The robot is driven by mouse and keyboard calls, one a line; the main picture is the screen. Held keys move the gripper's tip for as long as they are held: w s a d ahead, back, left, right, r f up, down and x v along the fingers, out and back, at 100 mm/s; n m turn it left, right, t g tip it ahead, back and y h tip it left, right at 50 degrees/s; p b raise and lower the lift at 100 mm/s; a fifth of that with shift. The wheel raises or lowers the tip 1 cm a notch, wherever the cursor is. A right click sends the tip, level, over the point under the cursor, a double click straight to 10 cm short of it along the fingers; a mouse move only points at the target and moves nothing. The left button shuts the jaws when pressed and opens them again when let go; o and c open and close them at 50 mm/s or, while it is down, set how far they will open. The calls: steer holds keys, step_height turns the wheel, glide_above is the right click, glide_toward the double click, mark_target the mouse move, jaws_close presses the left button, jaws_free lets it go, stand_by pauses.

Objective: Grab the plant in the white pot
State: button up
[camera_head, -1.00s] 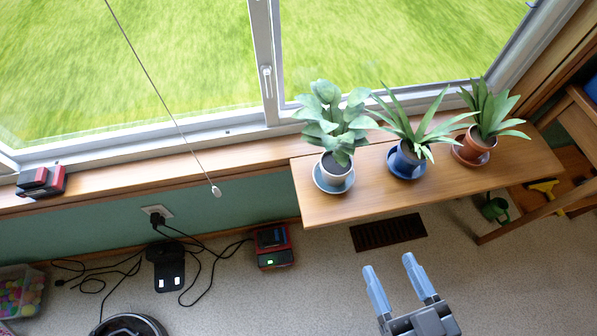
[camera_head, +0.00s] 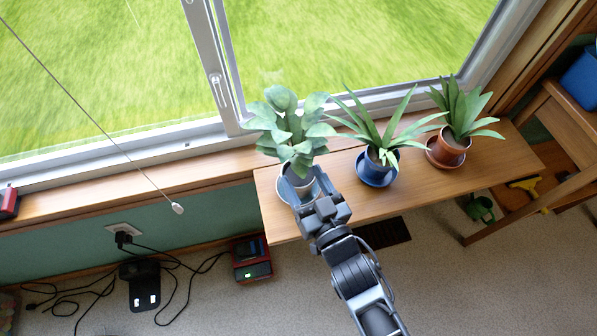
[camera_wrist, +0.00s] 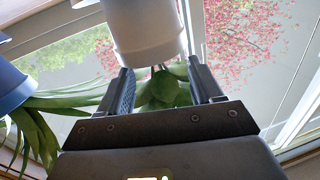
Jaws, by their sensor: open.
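The plant (camera_head: 290,130) with broad grey-green leaves stands in a white pot at the left end of the wooden shelf, upright on a pale saucer. My gripper (camera_head: 303,184) is at the near side of this pot, open, and hides part of it. In the wrist view, the white pot (camera_wrist: 145,30) shows at the top, just beyond my open fingers (camera_wrist: 163,85). Some green leaves show between and behind the fingers. I cannot tell whether either finger touches the pot.
A blue pot (camera_head: 375,170) with a spiky plant stands close to the right, and a terracotta pot (camera_head: 447,150) stands farther right. The window (camera_head: 215,90) is behind the shelf. A red-black device (camera_head: 252,260) and cables lie on the floor at left.

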mark_target(301, 170)
steer(key=x, duration=0.3)
steer(key=shift+w+d+f, duration=0.1)
steer(key=shift+w, duration=0.3)
steer(key=shift+w+a, duration=0.3)
steer(key=shift+w, duration=0.25)
jaws_close()
